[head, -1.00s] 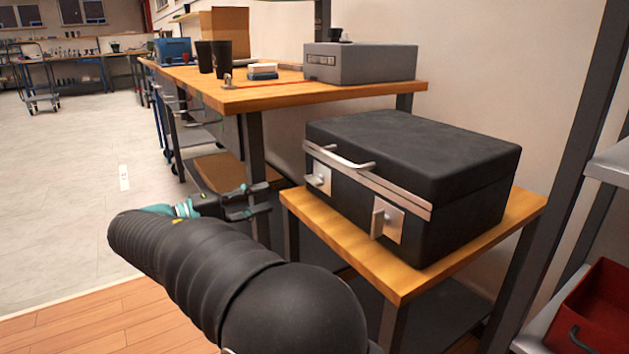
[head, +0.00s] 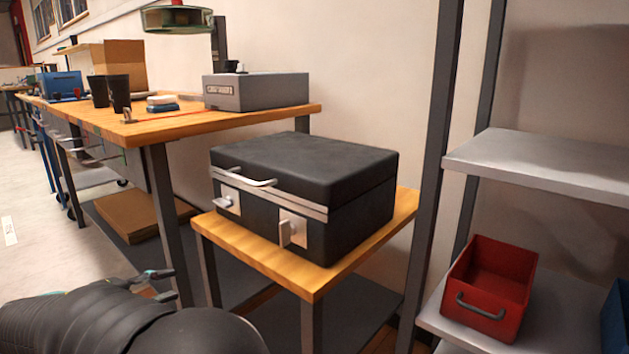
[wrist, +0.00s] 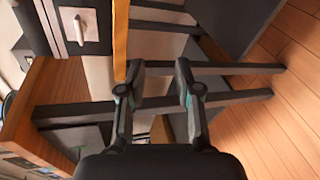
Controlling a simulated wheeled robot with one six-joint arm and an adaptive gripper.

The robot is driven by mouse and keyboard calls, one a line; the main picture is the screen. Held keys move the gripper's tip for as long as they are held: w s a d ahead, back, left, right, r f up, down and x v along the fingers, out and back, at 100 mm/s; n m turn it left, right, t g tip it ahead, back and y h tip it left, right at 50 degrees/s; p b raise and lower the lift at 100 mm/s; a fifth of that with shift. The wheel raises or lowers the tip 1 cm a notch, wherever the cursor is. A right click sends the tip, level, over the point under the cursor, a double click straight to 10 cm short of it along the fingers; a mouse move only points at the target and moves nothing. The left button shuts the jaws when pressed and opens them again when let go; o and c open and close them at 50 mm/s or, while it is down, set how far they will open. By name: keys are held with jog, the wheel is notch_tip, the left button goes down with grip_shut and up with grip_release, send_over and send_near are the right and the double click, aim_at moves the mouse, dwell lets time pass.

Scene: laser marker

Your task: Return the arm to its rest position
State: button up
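My gripper (wrist: 160,78) shows in the wrist view with its two dark fingers apart and nothing between them. In the head view, my dark arm lies across the lower left, and part of the gripper (head: 157,281) shows just beyond it, in front of the workbench legs. The gripper is apart from the black case (head: 308,165), which sits closed on a small wooden-topped stand (head: 320,279). In the wrist view, the case's front with a metal latch (wrist: 80,28) shows at the upper left. The rest of the gripper is hidden behind the arm in the head view.
A wooden workbench (head: 190,124) stands at the left, bearing a grey box (head: 255,91), dark cups and small items. A grey shelf (head: 550,165) with a red bin (head: 492,285) stands at the right. Open floor (head: 25,215) shows at far left.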

jog(key=s+d+f+m+g+y+p, duration=0.1)
jog(key=s+d+f+g+y, duration=0.15)
jog(key=d, duration=0.45)
jog(key=s+d+f+g+y+p, duration=0.1)
jog(key=s+d+g, duration=0.15)
jog(key=d, duration=0.35)
jog(key=s+d+f+m+g+y+p, duration=0.1)
jog(key=s+d+g, duration=0.1)
jog(key=d+g, duration=0.35)
jog(key=s+d+r+m+t+y+p, duration=0.1)
jog(key=s+d+r+m, duration=0.3)
jog(key=d, duration=0.4)
jog(key=s+d+r+m+t+y+p, duration=0.1)
jog(key=s+d+r+m+p, duration=0.2)
jog(key=d, duration=0.6)
jog(key=s+d+r+m+t+y+p, duration=0.2)
jog(key=s+d+r+m+p, duration=0.1)
jog(key=d, duration=0.6)
notch_tip(320, 180, up, 2)
jog(key=s+m, duration=0.1)
jog(key=s, duration=0.1)
jog(key=shift+s+d+m+p, duration=0.15)
jog(key=shift+s+m+p, duration=0.15)
jog(key=shift+s, duration=0.05)
jog(key=shift+r, duration=0.1)
